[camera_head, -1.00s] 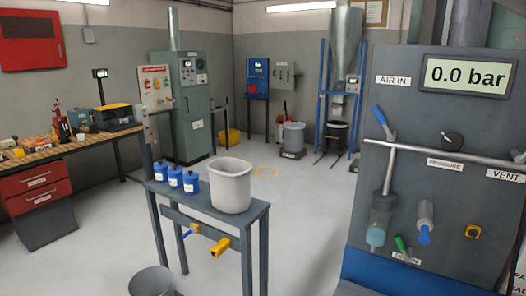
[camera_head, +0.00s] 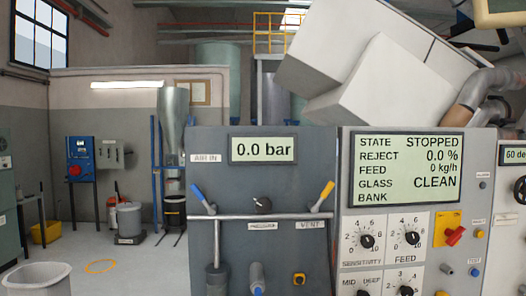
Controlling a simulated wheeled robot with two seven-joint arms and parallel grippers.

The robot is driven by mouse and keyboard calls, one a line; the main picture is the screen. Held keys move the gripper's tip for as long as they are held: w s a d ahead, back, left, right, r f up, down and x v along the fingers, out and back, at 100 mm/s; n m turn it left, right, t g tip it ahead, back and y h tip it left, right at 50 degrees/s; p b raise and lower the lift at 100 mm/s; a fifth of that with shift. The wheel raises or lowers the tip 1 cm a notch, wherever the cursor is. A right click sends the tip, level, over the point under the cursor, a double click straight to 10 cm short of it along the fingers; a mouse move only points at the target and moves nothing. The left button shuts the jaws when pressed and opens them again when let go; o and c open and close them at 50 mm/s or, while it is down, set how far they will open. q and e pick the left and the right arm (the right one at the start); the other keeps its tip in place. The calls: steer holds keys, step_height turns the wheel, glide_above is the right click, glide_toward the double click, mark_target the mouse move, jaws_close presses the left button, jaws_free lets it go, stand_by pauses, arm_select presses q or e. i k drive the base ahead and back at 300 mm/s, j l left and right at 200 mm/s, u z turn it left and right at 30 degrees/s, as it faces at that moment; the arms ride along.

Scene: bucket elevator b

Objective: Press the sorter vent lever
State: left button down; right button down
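The sorter panel (camera_head: 270,180) is a grey upright board right of the middle. A lever with a yellow handle (camera_head: 326,192) stands above the VENT label (camera_head: 311,225), tilted up to the right. A lever with a blue handle (camera_head: 199,194) sits on the left near the AIR IN label (camera_head: 205,158), tilted up to the left. A display (camera_head: 263,149) reads 0.0 bar. Neither of my grippers is in view.
A horizontal metal pipe (camera_head: 262,217) crosses the panel below the levers. To the right, a control panel's screen (camera_head: 405,170) reads STOPPED above several knobs. A pale bucket (camera_head: 38,280) is at the lower left. Floor left of the panel is open.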

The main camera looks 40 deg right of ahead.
mark_target(313, 208)
steer(key=z, duration=1.5)
